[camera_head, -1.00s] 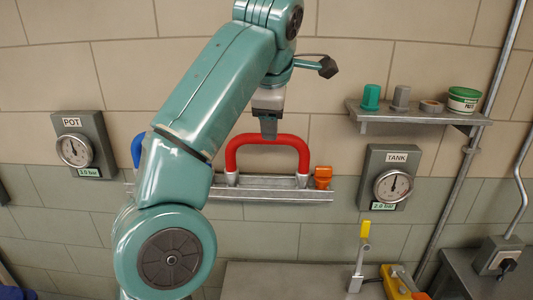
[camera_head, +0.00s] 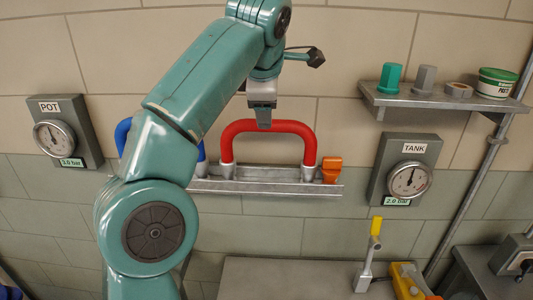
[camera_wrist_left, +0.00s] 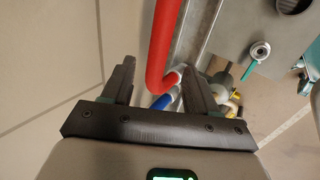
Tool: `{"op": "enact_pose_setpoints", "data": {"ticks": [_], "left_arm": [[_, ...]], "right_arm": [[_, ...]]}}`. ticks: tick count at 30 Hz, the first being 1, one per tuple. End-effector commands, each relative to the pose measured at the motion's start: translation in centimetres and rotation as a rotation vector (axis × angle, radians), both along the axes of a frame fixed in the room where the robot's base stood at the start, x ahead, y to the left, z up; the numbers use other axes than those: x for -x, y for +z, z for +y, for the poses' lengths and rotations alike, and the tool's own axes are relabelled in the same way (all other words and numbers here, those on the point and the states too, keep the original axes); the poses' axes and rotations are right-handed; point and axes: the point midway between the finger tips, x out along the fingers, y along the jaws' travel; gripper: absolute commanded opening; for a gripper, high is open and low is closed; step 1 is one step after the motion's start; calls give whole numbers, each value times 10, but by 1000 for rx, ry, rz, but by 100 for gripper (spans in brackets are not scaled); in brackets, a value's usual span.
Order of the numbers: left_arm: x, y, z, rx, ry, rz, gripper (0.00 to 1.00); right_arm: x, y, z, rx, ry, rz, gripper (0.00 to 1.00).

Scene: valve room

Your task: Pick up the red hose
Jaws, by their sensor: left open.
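The red hose (camera_head: 308,142) is bent into an upside-down U, its two ends in metal sockets on a grey wall rack (camera_head: 270,187). My left gripper (camera_head: 263,122) points down at the top of its arch, and its fingers overlap the hose in the head view. In the left wrist view the red hose (camera_wrist_left: 160,45) runs between the two spread fingers of the left gripper (camera_wrist_left: 158,78). The jaws are open, and I cannot tell whether they touch the hose. My right gripper is in neither view.
A blue hose (camera_head: 123,137) stands left of the red one, partly hidden by my left arm. An orange fitting (camera_head: 331,170) sits at the rack's right end. A shelf (camera_head: 440,98) with small items and the TANK gauge (camera_head: 408,180) are farther right.

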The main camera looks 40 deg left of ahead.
Motion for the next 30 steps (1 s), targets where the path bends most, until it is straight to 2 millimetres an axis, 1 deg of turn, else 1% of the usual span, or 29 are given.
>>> {"op": "enact_pose_setpoints", "data": {"ticks": [1,3,10,15,18,26,27,29,30], "left_arm": [[-4,-11,4,0,2,4,59],[-8,-18,7,1,0,3,59],[-18,-33,16,0,0,3,59],[-31,-56,28,0,0,6,59],[-37,-65,33,0,0,4,59],[-39,-68,34,1,-1,1,59],[-39,-67,34,1,-1,1,52],[-39,-67,34,0,-1,1,33],[-39,-67,34,0,-1,1,20]], "right_arm": [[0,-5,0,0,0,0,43],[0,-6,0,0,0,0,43],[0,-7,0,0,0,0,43],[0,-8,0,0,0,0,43],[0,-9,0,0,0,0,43],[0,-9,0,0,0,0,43],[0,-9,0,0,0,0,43],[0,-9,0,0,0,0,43],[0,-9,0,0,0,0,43]]}}
